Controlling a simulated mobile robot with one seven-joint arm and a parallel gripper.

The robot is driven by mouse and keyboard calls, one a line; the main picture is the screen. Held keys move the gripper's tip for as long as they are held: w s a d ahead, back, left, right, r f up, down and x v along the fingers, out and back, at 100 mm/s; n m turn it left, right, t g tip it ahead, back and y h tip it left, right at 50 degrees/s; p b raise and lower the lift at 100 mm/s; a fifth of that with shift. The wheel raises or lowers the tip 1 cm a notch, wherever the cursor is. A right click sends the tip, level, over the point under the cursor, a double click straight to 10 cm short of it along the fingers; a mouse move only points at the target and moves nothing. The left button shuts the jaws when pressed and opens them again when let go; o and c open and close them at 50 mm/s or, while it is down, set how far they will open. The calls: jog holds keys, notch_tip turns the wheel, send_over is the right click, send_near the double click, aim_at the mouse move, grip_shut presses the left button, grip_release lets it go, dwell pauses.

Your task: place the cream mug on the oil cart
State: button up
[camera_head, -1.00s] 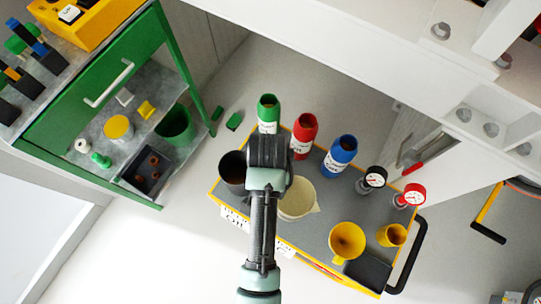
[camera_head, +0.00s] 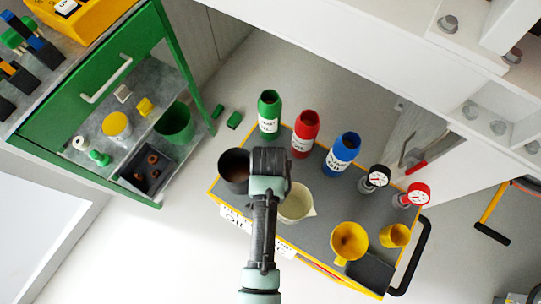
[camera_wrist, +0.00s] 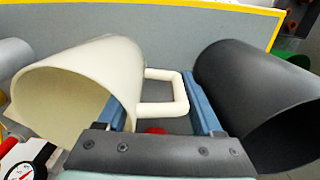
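The cream mug (camera_head: 296,205) is on the grey top of the oil cart (camera_head: 318,226), beside a dark mug (camera_head: 233,166). In the wrist view the cream mug (camera_wrist: 68,85) is at the left, its squared handle (camera_wrist: 178,92) pointing right. My gripper (camera_head: 270,172) is over the cart between the two mugs. In the wrist view my gripper's blue fingers (camera_wrist: 160,112) are wide apart, with the handle between them. The left finger is by the mug's wall, the right one by the dark mug (camera_wrist: 268,92). The mug's base is hidden in the head view.
Green (camera_head: 269,112), red (camera_head: 305,134) and blue (camera_head: 341,155) bottles stand along the cart's far edge, with two gauges (camera_head: 377,177) to their right. Yellow containers (camera_head: 349,242) stand near the cart's right end. A green cabinet (camera_head: 95,100) is at the left.

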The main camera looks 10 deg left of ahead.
jog(key=shift+r, duration=0.1)
notch_tip(320, 180, up, 12)
jog(key=p, duration=0.3)
jog(key=shift+a, duration=0.1)
jog(key=w+r+n+t+y, duration=0.1)
jog(key=w+r+t, duration=0.8)
jog(key=w+r, duration=0.85)
jog(key=w+d+r+n+t, duration=0.1)
jog(key=w+r+t, duration=0.15)
jog(key=r, duration=0.65)
jog(key=w+r+t, duration=0.1)
jog(key=r+t, duration=0.3)
jog(key=r, duration=0.4)
jog(key=s+d+r+t, duration=0.1)
jog(key=s+r+t, duration=0.3)
jog(key=r, duration=0.6)
jog(key=s+d+r+n+t, duration=0.1)
jog(key=s+r+t, duration=0.3)
jog(key=r, duration=0.7)
jog(key=s+d+r+n+t, duration=0.1)
jog(key=s+r+t, duration=0.3)
jog(key=r, duration=0.7)
jog(key=shift+s+d+r+h, duration=0.15)
jog(key=shift+s+d+h, duration=0.35)
jog(key=shift+s, duration=0.55)
